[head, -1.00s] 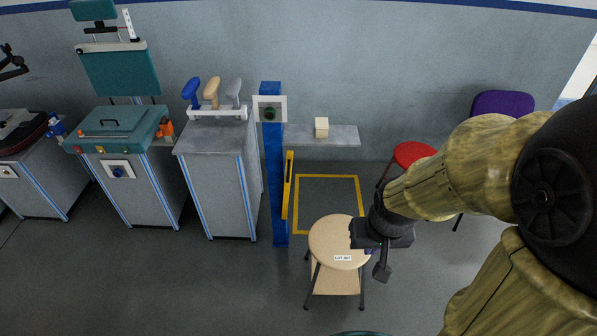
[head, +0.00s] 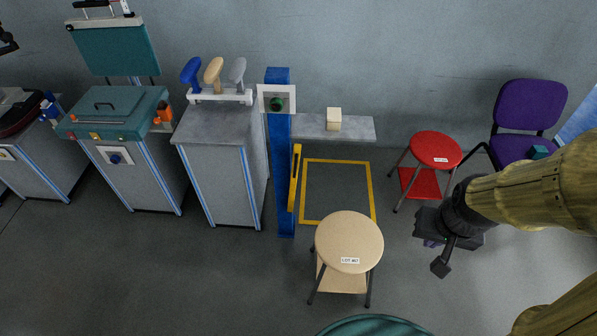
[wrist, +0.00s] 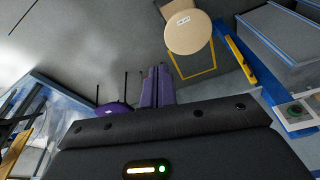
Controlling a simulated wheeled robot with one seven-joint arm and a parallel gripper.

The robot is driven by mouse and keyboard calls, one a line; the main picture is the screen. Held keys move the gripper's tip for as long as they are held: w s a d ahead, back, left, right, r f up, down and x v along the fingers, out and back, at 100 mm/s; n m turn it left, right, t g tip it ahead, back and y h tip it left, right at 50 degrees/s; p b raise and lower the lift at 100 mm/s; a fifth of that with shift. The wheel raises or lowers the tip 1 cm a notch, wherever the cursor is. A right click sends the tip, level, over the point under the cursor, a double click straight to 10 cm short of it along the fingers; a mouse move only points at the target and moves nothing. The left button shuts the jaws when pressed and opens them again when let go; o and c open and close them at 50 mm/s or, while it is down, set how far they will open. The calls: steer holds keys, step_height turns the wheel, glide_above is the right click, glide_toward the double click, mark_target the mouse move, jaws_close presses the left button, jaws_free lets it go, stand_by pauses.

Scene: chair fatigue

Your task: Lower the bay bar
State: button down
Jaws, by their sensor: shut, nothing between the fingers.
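The bay bar (head: 295,178) is a yellow bar with dark markings. It stands upright against the blue post (head: 284,150), on the post's right side at the edge of the floor bay. In the wrist view the bar (wrist: 240,62) shows beside the blue post (wrist: 264,88). My gripper (head: 432,243) is well to the right of the bar, past the beige stool, and touches nothing that I can see. Its purple fingers (wrist: 158,82) are together and empty in the wrist view.
A yellow floor outline (head: 372,195) marks the bay. The beige stool (head: 348,238) stands at its front edge, between bar and gripper. A red stool (head: 436,148) and purple chair (head: 526,112) stand right. A grey shelf (head: 358,127) holds a pale block (head: 334,119).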

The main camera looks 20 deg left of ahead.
steer(key=w+a+f+n+t+y+b, duration=0.1)
steer(key=w+a+f+n+t+b, duration=0.45)
steer(key=w+f+b, duration=0.6)
steer(key=w+a+f+n+t+y+b, duration=0.1)
steer(key=w+a+f+n+t+b, duration=0.2)
steer(key=w+a+f+n+b, duration=0.55)
steer(key=w+a+f+n+y+b, duration=0.3)
steer(key=a+f+b, duration=0.3)
steer(key=a+b, duration=0.2)
steer(key=w+a+f+n+t+y+b, duration=0.1)
steer(key=w+a+f+n+y+b, duration=0.2)
steer(key=a+b, duration=0.5)
steer(key=w+a+f+n+t+y+b, duration=0.1)
steer(key=w+a+f+n+y+b, duration=0.2)
steer(key=a+f+n+y+b, duration=0.2)
steer(key=a+f+n+b, duration=0.1)
steer(key=a+f+b, duration=0.2)
steer(key=a+b, duration=0.1)
steer(key=shift+f, duration=0.4)
steer(key=shift+a+b, duration=0.1)
steer(key=shift+b, duration=0.2)
steer(key=w+a+b, duration=0.3)
steer(key=w+b, duration=0.1)
steer(key=w, duration=0.4)
steer(key=shift+w+b, duration=0.35)
steer(key=shift+w, duration=0.05)
